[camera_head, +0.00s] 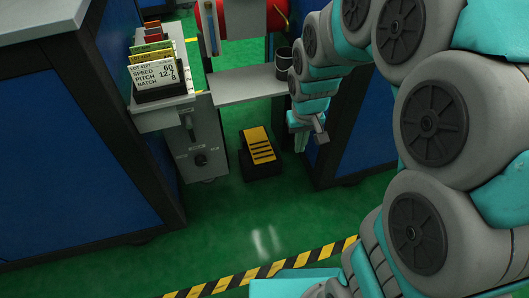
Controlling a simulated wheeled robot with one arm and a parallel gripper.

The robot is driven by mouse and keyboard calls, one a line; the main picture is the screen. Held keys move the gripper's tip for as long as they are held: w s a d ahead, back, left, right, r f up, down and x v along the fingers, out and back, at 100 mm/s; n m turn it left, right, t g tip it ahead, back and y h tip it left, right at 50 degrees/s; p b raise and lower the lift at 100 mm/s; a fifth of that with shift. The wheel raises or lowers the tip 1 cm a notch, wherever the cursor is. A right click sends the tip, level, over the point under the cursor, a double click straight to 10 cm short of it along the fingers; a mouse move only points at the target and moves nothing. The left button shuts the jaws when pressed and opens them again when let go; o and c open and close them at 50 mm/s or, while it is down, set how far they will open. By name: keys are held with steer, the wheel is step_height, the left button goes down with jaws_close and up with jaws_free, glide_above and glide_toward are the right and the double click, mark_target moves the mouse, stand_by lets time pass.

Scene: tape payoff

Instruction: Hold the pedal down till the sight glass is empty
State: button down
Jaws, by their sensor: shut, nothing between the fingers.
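The pedal (259,148) is a black block with a yellow top and black stripes. It stands on the green floor, under a grey shelf. My gripper (300,142) points down just to the right of the pedal, with its fingers together and empty. It looks apart from the pedal, but its exact height above the floor is hard to tell. I cannot pick out the sight glass for sure. A narrow upright grey-blue strip (211,28) at the top, beside a red part, may be it, but its level cannot be read.
A grey shelf (235,86) with a dark cup (284,60) at its right end overhangs the pedal. Cards in a holder (158,95) stand at left above a grey panel with a knob (201,159). Open floor lies in front, up to yellow-black tape (255,275).

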steer(key=n+t+y+b, duration=0.1)
steer(key=t+b, duration=0.1)
steer(key=b, duration=0.1)
glide_toward(264, 154)
steer(key=v, duration=0.3)
steer(key=shift+s+a+r, duration=0.1)
steer(key=shift+s+r, duration=0.1)
steer(key=b+x, duration=0.1)
steer(key=x, duration=0.9)
